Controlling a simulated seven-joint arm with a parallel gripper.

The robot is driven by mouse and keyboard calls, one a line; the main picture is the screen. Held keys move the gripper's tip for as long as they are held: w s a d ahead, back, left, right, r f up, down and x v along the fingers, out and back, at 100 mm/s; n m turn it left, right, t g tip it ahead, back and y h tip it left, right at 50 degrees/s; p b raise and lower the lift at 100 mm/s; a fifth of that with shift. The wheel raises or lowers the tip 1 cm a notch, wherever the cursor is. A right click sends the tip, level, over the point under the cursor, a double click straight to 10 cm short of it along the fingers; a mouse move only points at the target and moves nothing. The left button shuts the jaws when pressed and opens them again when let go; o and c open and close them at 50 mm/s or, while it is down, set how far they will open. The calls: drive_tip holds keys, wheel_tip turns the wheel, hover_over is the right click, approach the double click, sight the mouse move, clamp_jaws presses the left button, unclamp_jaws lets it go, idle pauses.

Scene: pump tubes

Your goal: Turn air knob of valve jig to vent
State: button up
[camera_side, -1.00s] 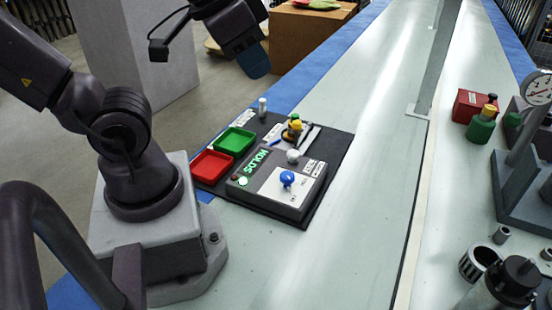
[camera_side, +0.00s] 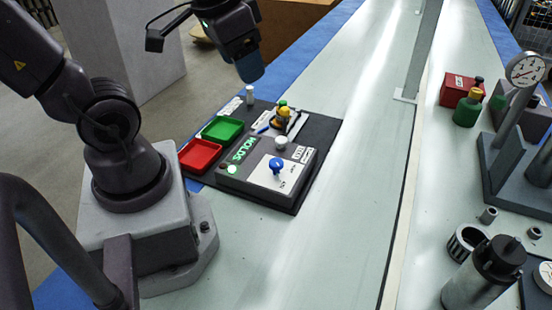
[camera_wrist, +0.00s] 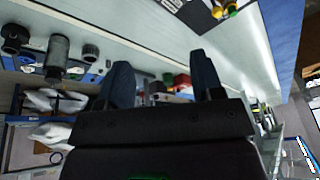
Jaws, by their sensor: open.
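The lettering beside the knobs is too small to read, so I cannot tell which is the air knob. My gripper (camera_side: 250,70) hangs above the back of the board, apart from both knobs. In the wrist view my gripper (camera_wrist: 163,82) has its two dark blue fingers spread, with nothing between them. The knobs are not clear there.
A green tray (camera_side: 222,129) and a red tray (camera_side: 200,155) sit left of the jig. The bench right of the board is clear up to a grey upright (camera_side: 424,50).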

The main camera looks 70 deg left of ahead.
drive_tip(key=w+a+f+m+g, duration=0.2)
drive_tip(key=a+f+g, duration=0.1)
drive_tip(key=f, duration=0.2)
drive_tip(key=m+h, duration=0.1)
drive_tip(key=m, duration=1.6)
hover_over(276, 162)
wheel_tip(276, 162, down, 8)
drive_tip(key=r, duration=0.1)
drive_tip(key=shift+m+g, duration=0.3)
wheel_tip(276, 162, down, 13)
drive_tip(key=shift+f, duration=0.2)
drive_tip(key=shift+c, duration=0.4)
drive_tip(key=c, duration=0.8)
drive_tip(key=shift+c, duration=0.2)
